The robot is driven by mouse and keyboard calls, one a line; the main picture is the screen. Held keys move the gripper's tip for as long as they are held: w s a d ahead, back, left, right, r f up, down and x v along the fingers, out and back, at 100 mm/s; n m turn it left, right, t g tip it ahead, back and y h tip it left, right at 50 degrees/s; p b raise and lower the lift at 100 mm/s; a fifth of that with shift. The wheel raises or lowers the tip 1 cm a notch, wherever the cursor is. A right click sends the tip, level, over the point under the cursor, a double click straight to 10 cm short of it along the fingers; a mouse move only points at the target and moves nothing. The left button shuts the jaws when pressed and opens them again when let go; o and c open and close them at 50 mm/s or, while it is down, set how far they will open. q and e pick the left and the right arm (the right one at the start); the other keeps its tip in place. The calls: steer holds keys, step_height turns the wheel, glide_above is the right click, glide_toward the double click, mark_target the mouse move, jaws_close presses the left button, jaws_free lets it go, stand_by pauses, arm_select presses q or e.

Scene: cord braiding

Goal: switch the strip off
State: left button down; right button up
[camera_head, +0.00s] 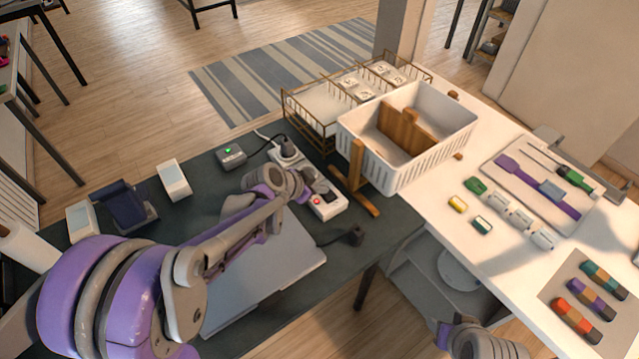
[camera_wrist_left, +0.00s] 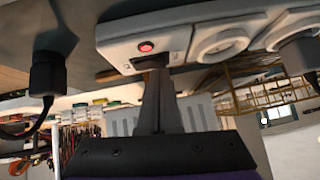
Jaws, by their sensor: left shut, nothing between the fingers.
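The white power strip (camera_head: 333,209) lies on the dark desk mat, partly hidden by my left arm in the head view. Its round red light (camera_head: 317,201) is lit. In the left wrist view the strip (camera_wrist_left: 115,49) runs across the top, with the lit red light (camera_wrist_left: 146,46) near its end and round sockets to the right. My left gripper (camera_wrist_left: 154,75) is shut and empty, its fingertips at the strip's dark switch area beside the red light. I cannot tell whether they touch it. My right arm shows at the lower edge of the head view; its fingers do not show.
A black plug (camera_head: 352,236) lies loose in front of the strip, and another plug (camera_head: 287,148) sits in its far end. A small grey box (camera_head: 231,155) with a green light is at the back. A wooden stand (camera_head: 357,178) and white basket (camera_head: 408,130) stand close on the right.

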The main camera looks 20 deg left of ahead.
stand_by(0.3)
arm_select(q)
steer(key=shift+a+f, duration=0.1)
steer(key=shift+f, duration=0.25)
steer(key=shift+s, duration=0.1)
steer(key=shift+s+d, duration=0.25)
steer(key=shift+d, duration=0.2)
steer(key=shift+s+d+r, duration=0.15)
steer(key=shift+d, duration=0.1)
